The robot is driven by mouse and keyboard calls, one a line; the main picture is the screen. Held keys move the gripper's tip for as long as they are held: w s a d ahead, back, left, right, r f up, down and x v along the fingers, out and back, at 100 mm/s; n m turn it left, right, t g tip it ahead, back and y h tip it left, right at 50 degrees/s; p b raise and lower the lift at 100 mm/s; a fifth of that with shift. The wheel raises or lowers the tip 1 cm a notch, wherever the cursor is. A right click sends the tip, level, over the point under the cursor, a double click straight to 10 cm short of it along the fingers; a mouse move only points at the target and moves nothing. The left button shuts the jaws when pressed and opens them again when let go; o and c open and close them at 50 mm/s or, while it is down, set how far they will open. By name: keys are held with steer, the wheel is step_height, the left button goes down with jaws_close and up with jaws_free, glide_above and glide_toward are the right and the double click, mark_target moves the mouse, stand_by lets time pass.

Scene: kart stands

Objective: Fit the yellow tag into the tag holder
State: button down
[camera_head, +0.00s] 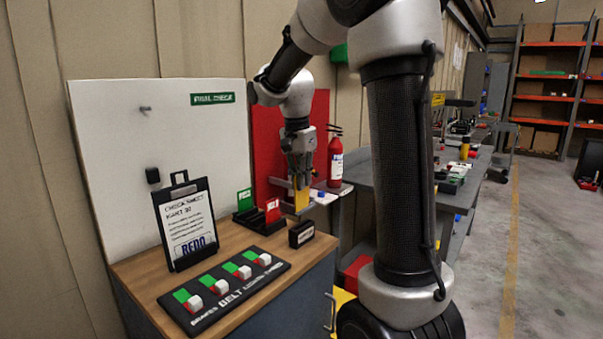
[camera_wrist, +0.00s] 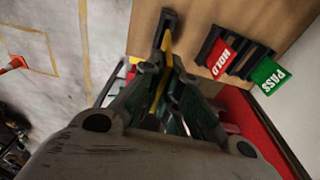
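The yellow tag (camera_head: 301,200) hangs upright below my gripper (camera_head: 299,180), which is shut on its upper part. In the wrist view my gripper (camera_wrist: 160,80) has its fingers on both sides of the tag (camera_wrist: 167,44), seen nearly edge-on. The tag holder (camera_head: 301,234) is a small black block with a pale label, near the right edge of the wooden top. In the head view the tag's lower end is just above the holder. In the wrist view its far end lines up with the holder (camera_wrist: 167,17); I cannot tell whether they touch.
Red HOLD (camera_head: 272,211) and green PASS (camera_head: 244,200) tags stand in black holders close by. A check sheet on a black stand (camera_head: 185,222) and a black switch panel (camera_head: 225,288) occupy the wooden top (camera_head: 140,280). A white board stands behind.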

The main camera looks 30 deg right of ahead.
steer(key=shift+f, duration=1.85)
steer(key=shift+f, duration=3)
steer(key=c, duration=1.6)
jaws_free()
steer(key=shift+o, duration=0.2)
steer(key=r, duration=0.4)
steer(key=a+r, duration=0.1)
steer(key=r, duration=0.7)
steer(key=shift+s+a, duration=0.2)
steer(key=shift+s, duration=0.05)
steer(key=shift+f, duration=0.1)
